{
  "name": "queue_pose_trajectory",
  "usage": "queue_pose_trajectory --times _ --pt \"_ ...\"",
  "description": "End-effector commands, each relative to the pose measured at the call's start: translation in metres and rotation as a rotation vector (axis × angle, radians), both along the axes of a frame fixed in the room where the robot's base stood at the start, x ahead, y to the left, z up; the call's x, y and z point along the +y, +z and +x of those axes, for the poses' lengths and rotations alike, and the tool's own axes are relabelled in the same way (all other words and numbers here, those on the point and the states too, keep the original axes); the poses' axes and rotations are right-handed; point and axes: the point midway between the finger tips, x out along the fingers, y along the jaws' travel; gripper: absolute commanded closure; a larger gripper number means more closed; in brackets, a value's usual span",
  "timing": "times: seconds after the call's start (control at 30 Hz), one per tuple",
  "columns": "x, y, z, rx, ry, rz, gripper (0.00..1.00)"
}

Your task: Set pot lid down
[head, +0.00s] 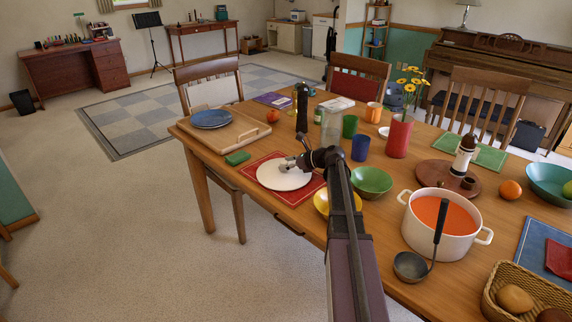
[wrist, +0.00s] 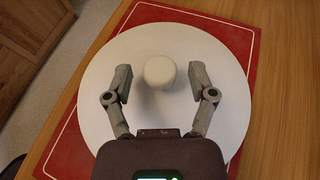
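The pot lid (head: 283,175) is a white disc lying flat on a red placemat (head: 264,162) near the table's left front edge. In the wrist view the lid (wrist: 200,120) fills much of the picture, with its round white knob (wrist: 160,71) at the middle. My gripper (head: 290,164) is over the lid. In the wrist view its fingers (wrist: 161,84) stand apart on either side of the knob, with visible gaps, so it is open. The white pot (head: 421,242) with orange soup stands uncovered at the right, a ladle (head: 411,265) beside it.
A green bowl (head: 371,182) and a yellow bowl (head: 322,201) stand close to my arm.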

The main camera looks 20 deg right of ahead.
Motion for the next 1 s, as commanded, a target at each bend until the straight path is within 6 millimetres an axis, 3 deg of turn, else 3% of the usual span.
queue_pose_trajectory --times 0.47,1.0 --pt "0.001 0.004 0.000 0.000 0.001 0.000 0.26" --pt "-0.045 0.035 -0.052 0.000 -0.001 0.000 0.26"
